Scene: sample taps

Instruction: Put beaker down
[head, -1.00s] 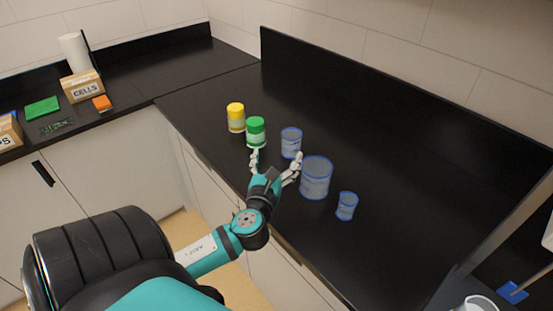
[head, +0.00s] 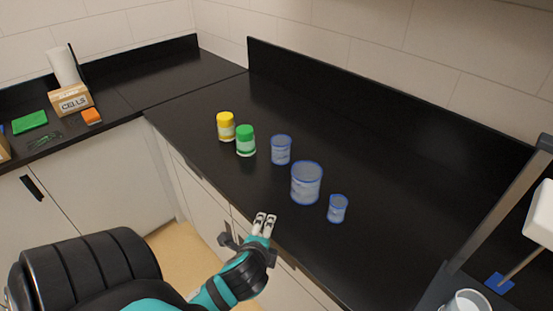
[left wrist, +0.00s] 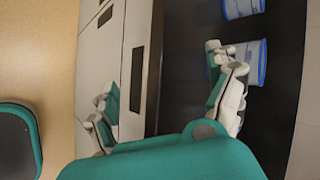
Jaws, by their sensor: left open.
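Three clear beakers with blue rims stand upright on the black counter: a medium one (head: 281,150), a large one (head: 306,183) and a small one (head: 338,209). My left gripper (head: 264,223) is open and empty by the counter's front edge, apart from the beakers. In the left wrist view its fingers (left wrist: 167,100) are spread wide with nothing between them. Parts of two beakers show at the top right there, one at the edge (left wrist: 242,8) and one (left wrist: 248,62) partly behind a finger. My right gripper is not in view.
A yellow-capped jar (head: 226,127) and a green-capped jar (head: 246,141) stand left of the beakers. A CELLS box (head: 72,103) sits on the left counter. A clear vessel (head: 467,301) shows at bottom right. The counter behind the beakers is clear.

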